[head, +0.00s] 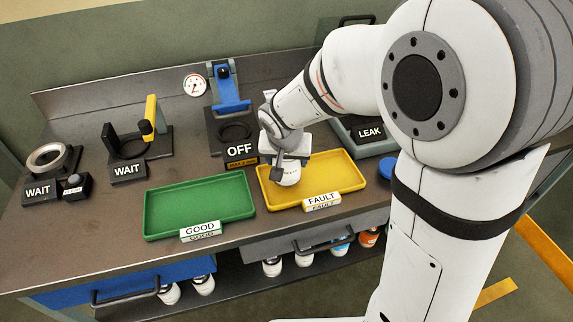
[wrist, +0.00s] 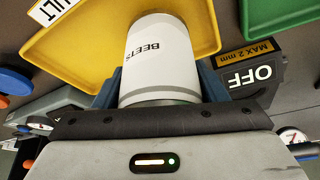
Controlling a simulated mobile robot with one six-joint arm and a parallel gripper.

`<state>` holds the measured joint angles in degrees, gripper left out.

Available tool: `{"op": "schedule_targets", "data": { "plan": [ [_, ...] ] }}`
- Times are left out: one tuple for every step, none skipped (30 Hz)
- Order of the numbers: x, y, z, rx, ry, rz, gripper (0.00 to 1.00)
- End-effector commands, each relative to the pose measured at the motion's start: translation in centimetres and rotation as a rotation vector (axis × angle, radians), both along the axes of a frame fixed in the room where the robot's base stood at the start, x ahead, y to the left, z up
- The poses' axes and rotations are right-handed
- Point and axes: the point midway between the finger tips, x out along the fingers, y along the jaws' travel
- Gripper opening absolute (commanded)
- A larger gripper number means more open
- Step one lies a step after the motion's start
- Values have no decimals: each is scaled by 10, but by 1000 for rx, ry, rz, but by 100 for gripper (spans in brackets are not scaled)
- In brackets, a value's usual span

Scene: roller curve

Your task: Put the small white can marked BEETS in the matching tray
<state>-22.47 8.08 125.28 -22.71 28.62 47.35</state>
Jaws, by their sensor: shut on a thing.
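The small white can marked BEETS (wrist: 158,55) is between the fingers of my gripper (wrist: 160,90) in the wrist view. In the head view the can (head: 288,176) is over the yellow tray (head: 340,177) marked FAULT, near its left end. My gripper (head: 284,163) is shut on it from above. I cannot tell whether the can touches the tray floor. The green tray (head: 199,205) marked GOOD lies to the left and is empty.
Behind the trays stand a station marked OFF (head: 236,140) with a blue lever and a grey box marked LEAK (head: 369,133). Two stations marked WAIT are at left (head: 50,175) (head: 130,160). Several cans stand on the shelf below. The bench front left of the green tray is clear.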

Motion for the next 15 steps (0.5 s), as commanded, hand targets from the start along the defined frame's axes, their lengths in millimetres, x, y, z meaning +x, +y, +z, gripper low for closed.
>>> {"op": "schedule_targets", "data": {
  "plan": [
    [0,0,-9,-3,3,2,25],
    [0,0,-14,-2,3,1,25],
    [0,0,-18,-1,2,1,25],
    [0,0,-21,-2,1,2,25],
    [0,0,-22,-2,1,1,25],
    [0,0,-23,0,0,1,25],
    [0,0,-23,0,-1,1,25],
    [0,0,-22,0,-1,1,25],
    [0,0,-22,0,-1,1,25],
    [0,0,-22,0,-1,1,25],
    [0,0,-22,0,-1,1,25],
    [0,1,-22,0,-1,1,25],
    [0,1,-23,0,-1,1,25],
    [0,1,-24,0,-1,1,25],
    [0,1,-26,0,-1,2,25]
  ]
}}
